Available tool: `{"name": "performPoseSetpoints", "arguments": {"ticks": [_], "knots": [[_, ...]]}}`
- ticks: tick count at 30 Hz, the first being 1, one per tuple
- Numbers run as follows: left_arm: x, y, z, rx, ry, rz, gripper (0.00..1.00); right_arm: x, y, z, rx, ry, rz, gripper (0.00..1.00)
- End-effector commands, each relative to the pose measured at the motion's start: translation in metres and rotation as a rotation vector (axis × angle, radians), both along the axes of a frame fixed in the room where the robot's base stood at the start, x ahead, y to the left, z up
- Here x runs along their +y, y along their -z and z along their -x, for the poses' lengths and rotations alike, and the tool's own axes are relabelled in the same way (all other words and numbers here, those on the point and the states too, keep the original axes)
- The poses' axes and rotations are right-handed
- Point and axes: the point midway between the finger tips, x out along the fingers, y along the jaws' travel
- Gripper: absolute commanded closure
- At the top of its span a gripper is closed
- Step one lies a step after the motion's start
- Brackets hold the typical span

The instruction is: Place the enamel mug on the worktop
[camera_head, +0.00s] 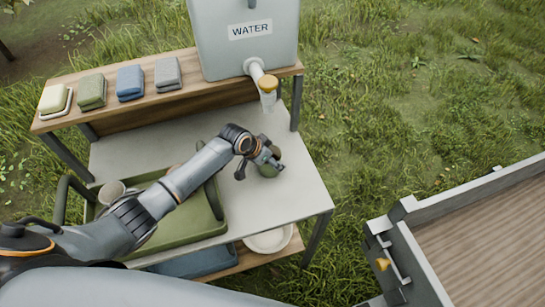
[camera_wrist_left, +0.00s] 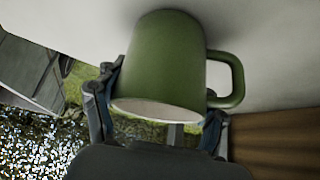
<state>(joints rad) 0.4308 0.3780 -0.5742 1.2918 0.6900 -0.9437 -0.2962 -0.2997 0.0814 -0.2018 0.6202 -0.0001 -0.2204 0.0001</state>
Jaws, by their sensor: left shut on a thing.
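A green enamel mug (camera_wrist_left: 165,62) with a pale rim fills the middle of the left wrist view, its handle to the right. My left gripper (camera_wrist_left: 160,118) is shut on it, one finger at each side. In the head view, the left gripper (camera_head: 262,158) is over the right part of the pale worktop (camera_head: 302,192), and the mug (camera_head: 269,165) shows only partly behind the fingers. The mug is at or very close to the worktop surface; I cannot tell whether it touches. My right gripper is not in view.
The worktop's front right is clear.

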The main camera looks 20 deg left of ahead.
Motion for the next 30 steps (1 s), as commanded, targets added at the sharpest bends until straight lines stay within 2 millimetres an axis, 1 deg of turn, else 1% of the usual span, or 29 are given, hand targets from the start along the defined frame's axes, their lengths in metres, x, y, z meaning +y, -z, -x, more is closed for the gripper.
{"name": "performPoseSetpoints", "arguments": {"ticks": [2, 3, 6, 15, 20, 26, 30], "knots": [[0.000, 0.003, 0.000, -0.001, 0.000, 0.001, 0.66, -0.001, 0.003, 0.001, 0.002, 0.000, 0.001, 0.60], [0.000, 0.003, 0.000, 0.000, 0.000, 0.000, 0.25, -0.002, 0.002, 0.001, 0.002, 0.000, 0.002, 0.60], [0.000, 0.002, 0.000, 0.000, 0.000, 0.000, 0.06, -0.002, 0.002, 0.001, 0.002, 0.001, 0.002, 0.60], [0.000, 0.002, 0.000, 0.000, 0.000, 0.000, 0.06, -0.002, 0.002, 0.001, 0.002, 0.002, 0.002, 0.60], [0.002, -0.004, 0.001, -0.001, -0.001, 0.000, 0.06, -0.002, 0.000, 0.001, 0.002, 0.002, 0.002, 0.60], [0.011, -0.028, 0.015, -0.003, 0.001, -0.002, 0.06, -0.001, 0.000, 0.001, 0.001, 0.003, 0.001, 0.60], [0.020, -0.052, 0.027, -0.002, 0.001, -0.001, 0.06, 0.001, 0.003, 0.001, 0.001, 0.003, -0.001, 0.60]]}}
